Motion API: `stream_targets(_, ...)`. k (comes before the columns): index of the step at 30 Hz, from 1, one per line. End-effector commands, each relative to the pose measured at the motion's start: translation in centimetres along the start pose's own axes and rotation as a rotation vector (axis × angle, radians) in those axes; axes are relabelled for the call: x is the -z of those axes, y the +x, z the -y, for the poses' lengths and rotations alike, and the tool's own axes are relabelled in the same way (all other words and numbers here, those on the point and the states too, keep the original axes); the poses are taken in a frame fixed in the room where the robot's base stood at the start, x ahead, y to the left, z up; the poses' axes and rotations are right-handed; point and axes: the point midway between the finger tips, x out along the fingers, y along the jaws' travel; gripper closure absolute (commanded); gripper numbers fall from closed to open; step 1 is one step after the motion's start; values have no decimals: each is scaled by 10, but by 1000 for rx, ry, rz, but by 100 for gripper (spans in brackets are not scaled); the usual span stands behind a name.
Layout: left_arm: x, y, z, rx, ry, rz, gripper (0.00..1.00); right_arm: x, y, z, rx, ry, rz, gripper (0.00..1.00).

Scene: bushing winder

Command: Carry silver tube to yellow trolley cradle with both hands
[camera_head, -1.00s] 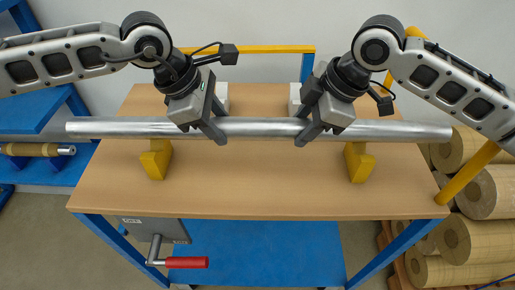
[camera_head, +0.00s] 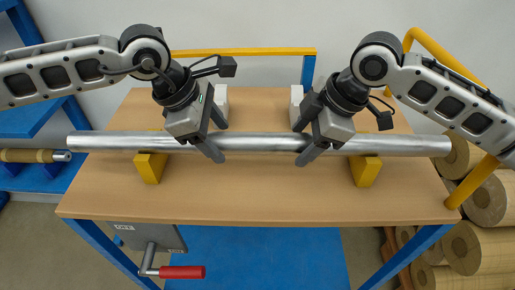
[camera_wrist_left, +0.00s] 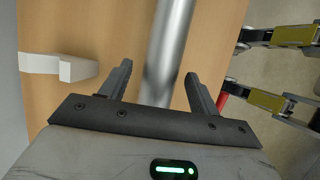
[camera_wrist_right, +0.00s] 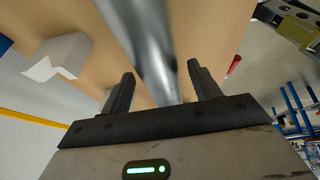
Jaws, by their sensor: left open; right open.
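The silver tube (camera_head: 255,143) lies level across the wooden trolley top (camera_head: 260,200). It crosses the tops of two yellow cradle blocks, the left one (camera_head: 151,168) and the right one (camera_head: 365,171), and appears to rest on them. My left gripper (camera_head: 216,139) is open, with its fingers on either side of the tube, left of its middle. My right gripper (camera_head: 304,142) is open around the tube, right of its middle. The tube runs between the open fingers in the left wrist view (camera_wrist_left: 168,55) and the right wrist view (camera_wrist_right: 148,50). Any finger contact is hard to tell.
Two white blocks (camera_head: 221,98) (camera_head: 296,102) stand behind the tube. A yellow rail (camera_head: 265,51) runs along the back. A red-handled crank (camera_head: 182,272) hangs at the front. Brown rolls (camera_head: 485,200) are stacked at right. A blue shelf with a wrapped tube (camera_head: 32,155) is at left.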

Motion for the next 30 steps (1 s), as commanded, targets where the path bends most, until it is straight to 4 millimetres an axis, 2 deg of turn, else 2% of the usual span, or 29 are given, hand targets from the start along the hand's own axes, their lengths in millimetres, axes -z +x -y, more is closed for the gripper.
stream_targets(12, 0, -83, -1, -6, -1, 0, 38, 0, 0, 0, 0, -1, -1, 38)
stream_targets(15, 0, -98, 0, -4, 0, 0, 38, 0, 0, 0, 0, -1, -1, 38)
stream_targets(19, 0, -110, 0, -3, 0, -1, 38, 0, 0, 0, 0, -1, -1, 38)
stream_targets(23, 0, -114, 0, -2, 0, -1, 38, 1, -6, 0, -2, 0, -2, 38)
stream_targets(26, 0, -115, 0, -2, 0, -1, 38, 0, -20, 0, -3, -1, -1, 38)
stream_targets(30, 0, -114, 0, -2, 0, -1, 38, 0, -50, -1, -4, -1, -1, 38)
